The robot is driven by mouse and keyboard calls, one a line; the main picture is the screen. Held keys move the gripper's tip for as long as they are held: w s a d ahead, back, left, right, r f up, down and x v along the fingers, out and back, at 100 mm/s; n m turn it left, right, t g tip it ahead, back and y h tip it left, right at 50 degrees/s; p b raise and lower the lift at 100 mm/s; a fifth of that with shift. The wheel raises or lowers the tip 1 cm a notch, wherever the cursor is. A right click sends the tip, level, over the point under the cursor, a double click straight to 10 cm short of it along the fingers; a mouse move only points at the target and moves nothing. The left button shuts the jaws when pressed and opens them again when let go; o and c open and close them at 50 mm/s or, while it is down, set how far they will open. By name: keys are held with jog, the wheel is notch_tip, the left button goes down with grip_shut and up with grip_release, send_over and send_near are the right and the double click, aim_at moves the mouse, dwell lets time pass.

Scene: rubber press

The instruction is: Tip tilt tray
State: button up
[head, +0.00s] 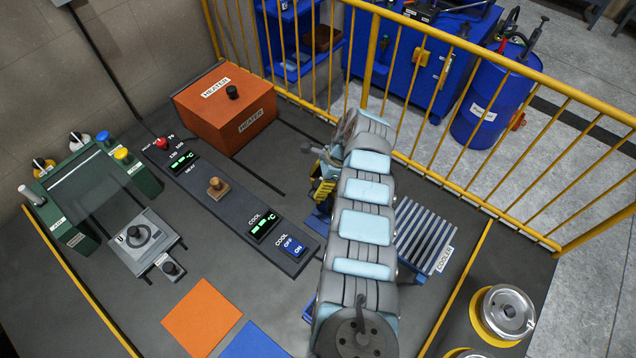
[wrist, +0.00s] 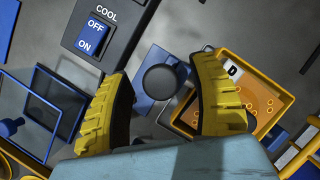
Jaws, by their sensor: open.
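The likely tilt tray is an orange-yellow tray (wrist: 287,72) at the right of the wrist view. It holds small orange pieces and bears a white label with a dark letter. A dark round knob (wrist: 160,84) on a blue mount (wrist: 158,59) shows left of the tray; I cannot tell how they join. My gripper (wrist: 162,72) is open, with one yellow finger on each side of the knob. I cannot tell whether either finger touches it. In the head view my gripper (head: 322,186) is partly hidden by my arm, which also hides the tray.
A control panel (head: 265,228) with a COOL switch stands close left. The slatted cooler (head: 428,235) lies right of my arm. An orange heater (head: 225,108) stands at the back, before a yellow railing (head: 450,176). Orange (head: 201,317) and blue (head: 254,342) mats lie in front.

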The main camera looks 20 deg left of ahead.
grip_shut()
